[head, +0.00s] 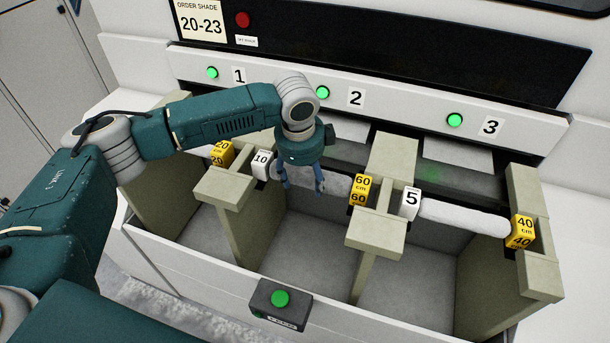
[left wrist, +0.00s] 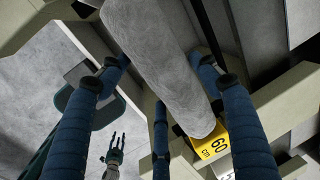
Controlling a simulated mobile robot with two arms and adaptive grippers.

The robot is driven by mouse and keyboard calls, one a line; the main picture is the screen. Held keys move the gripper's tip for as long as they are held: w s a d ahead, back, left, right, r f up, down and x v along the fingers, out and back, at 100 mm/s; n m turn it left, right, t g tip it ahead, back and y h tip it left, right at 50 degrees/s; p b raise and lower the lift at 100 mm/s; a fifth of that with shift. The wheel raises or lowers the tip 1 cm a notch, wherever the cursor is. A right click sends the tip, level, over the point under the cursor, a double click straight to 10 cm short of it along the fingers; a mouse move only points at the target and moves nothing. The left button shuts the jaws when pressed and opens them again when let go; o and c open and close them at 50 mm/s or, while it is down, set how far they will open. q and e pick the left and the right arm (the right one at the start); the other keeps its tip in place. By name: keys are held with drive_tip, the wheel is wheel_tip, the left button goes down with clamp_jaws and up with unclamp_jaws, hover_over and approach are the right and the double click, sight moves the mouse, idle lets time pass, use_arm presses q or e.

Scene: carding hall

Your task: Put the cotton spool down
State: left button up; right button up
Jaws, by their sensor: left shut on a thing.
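The cotton spool, a pale grey roll, shows in the left wrist view (left wrist: 158,65) and partly in the head view (head: 338,184). My left gripper (head: 303,188) comes down over it from above, its blue fingers around it; they also show in the left wrist view (left wrist: 160,90). It is shut on the spool. The spool lies crosswise in the bay under number 2, its right end close to the yellow 60 cm block (head: 359,190). Whether it touches its supports cannot be told. My right gripper (left wrist: 115,148) shows small and far below in the left wrist view, fingers apart.
Another white roll (head: 463,218) lies between the white 5 block (head: 410,203) and the yellow 40 cm block (head: 522,231). Beige posts divide the bays. A green-button box (head: 280,305) stands at the front. Green lamps mark 1, 2 and 3; a sign reads 20-23.

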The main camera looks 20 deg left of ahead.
use_arm(q)
drive_tip(key=o, duration=1.3)
use_arm(e)
drive_tip(key=shift+a, duration=0.25)
drive_tip(key=shift+a, duration=0.1)
use_arm(q)
wheel_tip(320, 180, up, 12)
drive_tip(key=s+b, duration=0.2)
drive_tip(key=shift+s, duration=0.2)
use_arm(e)
drive_tip(key=shift+d+f, duration=0.15)
drive_tip(key=shift+f, duration=0.45)
drive_tip(key=shift+d+f, duration=0.15)
drive_tip(key=shift+f, duration=0.45)
use_arm(q)
drive_tip(key=shift+f, duration=0.15)
